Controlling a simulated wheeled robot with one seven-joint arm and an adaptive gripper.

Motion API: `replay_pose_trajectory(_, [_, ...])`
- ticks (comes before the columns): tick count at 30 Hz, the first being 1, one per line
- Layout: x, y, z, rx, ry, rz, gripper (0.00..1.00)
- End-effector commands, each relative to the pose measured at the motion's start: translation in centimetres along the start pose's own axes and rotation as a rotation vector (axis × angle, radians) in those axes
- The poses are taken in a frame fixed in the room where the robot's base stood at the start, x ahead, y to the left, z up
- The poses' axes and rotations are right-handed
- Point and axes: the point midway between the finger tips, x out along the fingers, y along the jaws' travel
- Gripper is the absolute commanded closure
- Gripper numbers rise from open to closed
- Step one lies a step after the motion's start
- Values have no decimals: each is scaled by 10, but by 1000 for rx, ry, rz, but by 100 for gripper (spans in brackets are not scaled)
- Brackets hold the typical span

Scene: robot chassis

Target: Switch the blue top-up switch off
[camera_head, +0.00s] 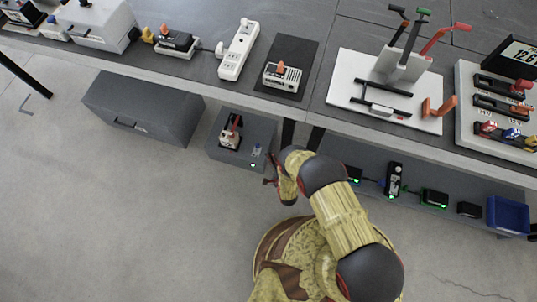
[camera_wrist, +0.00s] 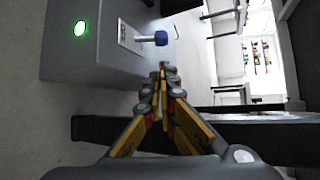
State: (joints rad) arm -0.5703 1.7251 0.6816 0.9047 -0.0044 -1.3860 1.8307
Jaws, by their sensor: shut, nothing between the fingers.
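The blue-tipped toggle switch (camera_wrist: 161,38) sticks out on a metal stem from a pale plate on a grey box (camera_wrist: 108,50) in the wrist view. A round green lamp (camera_wrist: 81,27) is lit on the same box. In the head view the small blue switch (camera_head: 257,150) is on the box (camera_head: 213,147) below the bench, with the green light by its front edge. My gripper (camera_wrist: 163,70) is shut and empty. Its fingertips are close to the blue tip, just below it in the wrist view, with a small visible gap. In the head view my gripper (camera_head: 270,170) is beside the box's right side.
A red-handled device (camera_head: 231,132) is on the same box. A dark bench leg (camera_head: 287,134) stands right of it. A lower shelf at right holds several small devices and a blue bin (camera_head: 508,214). The bench top (camera_head: 330,65) overhangs behind. Open floor (camera_head: 130,220) lies in front.

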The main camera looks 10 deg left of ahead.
Motion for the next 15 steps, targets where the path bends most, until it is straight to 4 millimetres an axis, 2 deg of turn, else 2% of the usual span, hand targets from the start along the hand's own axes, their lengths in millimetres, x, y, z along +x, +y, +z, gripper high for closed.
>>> replay_pose_trajectory(9, [57,2,0,-1,-1,-3,100])
replay_pose_trajectory(15, [78,2,0,-1,0,0,100])
